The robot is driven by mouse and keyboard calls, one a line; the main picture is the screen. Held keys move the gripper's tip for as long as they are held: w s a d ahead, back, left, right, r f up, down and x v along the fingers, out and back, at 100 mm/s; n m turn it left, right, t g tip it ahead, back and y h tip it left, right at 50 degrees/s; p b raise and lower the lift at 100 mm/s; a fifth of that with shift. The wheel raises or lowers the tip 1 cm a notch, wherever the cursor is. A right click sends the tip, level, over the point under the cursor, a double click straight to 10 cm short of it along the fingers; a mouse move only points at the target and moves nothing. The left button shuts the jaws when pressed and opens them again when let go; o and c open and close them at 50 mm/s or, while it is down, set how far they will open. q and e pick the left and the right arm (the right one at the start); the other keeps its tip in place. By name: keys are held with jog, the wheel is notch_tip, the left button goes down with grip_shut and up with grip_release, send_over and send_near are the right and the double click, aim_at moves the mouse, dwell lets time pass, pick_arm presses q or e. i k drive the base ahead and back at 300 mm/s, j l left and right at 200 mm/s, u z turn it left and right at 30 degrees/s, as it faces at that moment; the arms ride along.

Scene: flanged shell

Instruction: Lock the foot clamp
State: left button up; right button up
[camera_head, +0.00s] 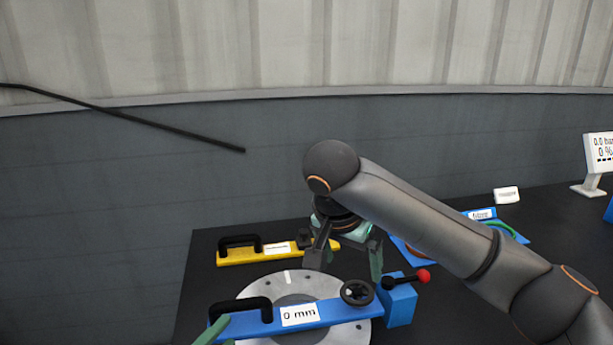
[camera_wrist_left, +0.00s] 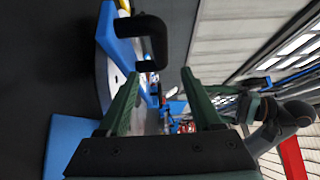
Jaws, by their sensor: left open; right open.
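A blue bar (camera_head: 335,311) with a "0 mm" label, black handle and black knob (camera_head: 357,293) lies across a round grey flange (camera_head: 290,278). At its right end stands a blue block (camera_head: 400,303) with a black lever ending in a red ball (camera_head: 424,276); this looks like the clamp, but I cannot be sure. My right gripper (camera_head: 345,268) is open and points down behind the knob, apparently empty. My left gripper (camera_head: 222,332) shows only its green fingertips at the bar's left end. In the left wrist view, it is open (camera_wrist_left: 163,98), with the black handle (camera_wrist_left: 152,42) beyond its fingers.
A yellow bar (camera_head: 230,257) with a black handle lies behind the flange. A blue tray with a green ring (camera_head: 510,232) lies at the right, partly behind my right arm. A gauge display (camera_head: 600,152) stands at the far right. The black table (camera_head: 200,290) is bare at the left.

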aim_at(423, 277)
jog(key=k, duration=0.95)
